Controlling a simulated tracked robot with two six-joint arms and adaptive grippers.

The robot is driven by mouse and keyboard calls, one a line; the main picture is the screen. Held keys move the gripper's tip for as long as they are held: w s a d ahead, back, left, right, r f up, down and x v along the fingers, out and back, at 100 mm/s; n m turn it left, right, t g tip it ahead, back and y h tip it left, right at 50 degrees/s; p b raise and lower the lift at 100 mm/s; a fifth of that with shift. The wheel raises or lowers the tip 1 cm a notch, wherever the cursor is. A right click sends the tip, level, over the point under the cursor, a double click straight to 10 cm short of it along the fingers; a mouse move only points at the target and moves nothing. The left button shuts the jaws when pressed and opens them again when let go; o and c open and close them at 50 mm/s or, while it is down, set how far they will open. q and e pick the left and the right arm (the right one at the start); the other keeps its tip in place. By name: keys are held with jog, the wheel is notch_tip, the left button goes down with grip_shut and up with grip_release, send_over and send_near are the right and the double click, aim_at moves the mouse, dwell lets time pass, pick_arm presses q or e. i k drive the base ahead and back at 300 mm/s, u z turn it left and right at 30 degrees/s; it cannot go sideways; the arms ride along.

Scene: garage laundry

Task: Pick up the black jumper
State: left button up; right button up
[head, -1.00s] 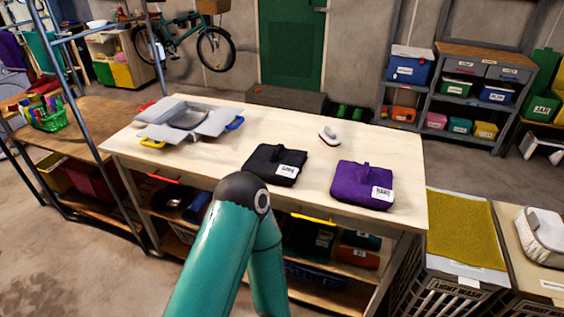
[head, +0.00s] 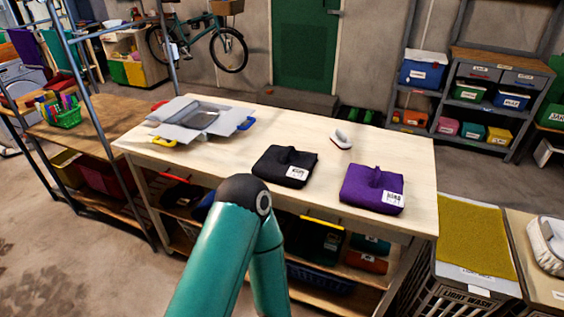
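The black jumper (head: 285,166) lies folded on the light wooden table (head: 240,144), near its front edge, with a white label at its right front corner. A folded purple jumper (head: 372,189) with a similar label lies to its right, apart from it. One of my arms, teal with a dark joint, rises in front of the table just below the black jumper. No gripper of mine shows in the head view.
A grey folding board (head: 203,119) with coloured handles lies on the table's left part. A small white object (head: 341,139) sits behind the jumpers. A light wash basket (head: 466,290) with a yellow top stands right of the table. A metal-framed bench (head: 92,131) stands left.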

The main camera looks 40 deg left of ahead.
aim_at(287, 166)
jog(key=z, duration=0.3)
jog(key=i, duration=0.2)
jog(key=u, duration=2.6)
jog(key=i, duration=0.15)
jog(key=u, duration=0.7)
jog(key=k, duration=1.3)
jog(key=z, duration=0.85)
jog(key=i, duration=1.4)
jog(key=u, duration=0.1)
